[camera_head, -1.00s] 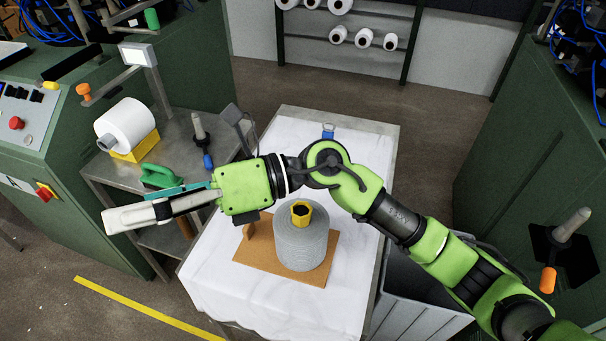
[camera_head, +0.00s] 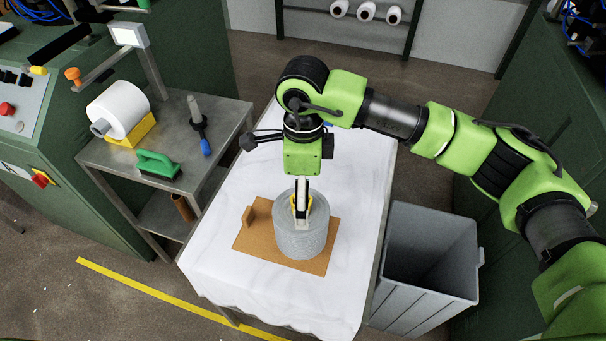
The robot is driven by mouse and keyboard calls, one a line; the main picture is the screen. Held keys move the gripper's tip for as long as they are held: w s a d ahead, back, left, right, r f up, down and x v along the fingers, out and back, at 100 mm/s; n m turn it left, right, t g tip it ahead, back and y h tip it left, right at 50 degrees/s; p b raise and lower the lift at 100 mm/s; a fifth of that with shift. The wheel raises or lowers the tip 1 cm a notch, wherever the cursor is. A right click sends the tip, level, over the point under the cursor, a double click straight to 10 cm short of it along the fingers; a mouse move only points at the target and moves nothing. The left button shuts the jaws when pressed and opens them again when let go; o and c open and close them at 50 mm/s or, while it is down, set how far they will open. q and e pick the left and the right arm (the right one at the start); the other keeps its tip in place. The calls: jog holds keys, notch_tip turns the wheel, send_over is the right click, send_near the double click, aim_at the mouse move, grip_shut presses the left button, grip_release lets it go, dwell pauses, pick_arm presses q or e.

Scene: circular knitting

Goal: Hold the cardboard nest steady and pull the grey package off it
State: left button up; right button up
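The grey package (camera_head: 301,243) is a wound cylinder with a yellow core top (camera_head: 294,207). It stands upright on the brown cardboard nest (camera_head: 314,266), a flat sheet with a small upright tab (camera_head: 248,216) at its left. The nest lies on a white-covered table (camera_head: 225,268). My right gripper (camera_head: 301,221) points down over the package's top, at the yellow core. Its fingers look close together, but I cannot tell whether they grip the core. My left gripper is not in view.
A grey bin (camera_head: 428,262) stands right of the table. At left, a metal side table (camera_head: 187,120) holds a white cone (camera_head: 118,108) on a yellow block, a green-handled brush (camera_head: 157,164) and a spindle with a blue handle (camera_head: 199,128). Green machines stand on both sides.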

aim_at(297, 244)
notch_tip(297, 244, down, 10)
jog(key=p, duration=0.2)
jog(key=shift+r+p, duration=0.15)
jog(key=shift+p, duration=0.15)
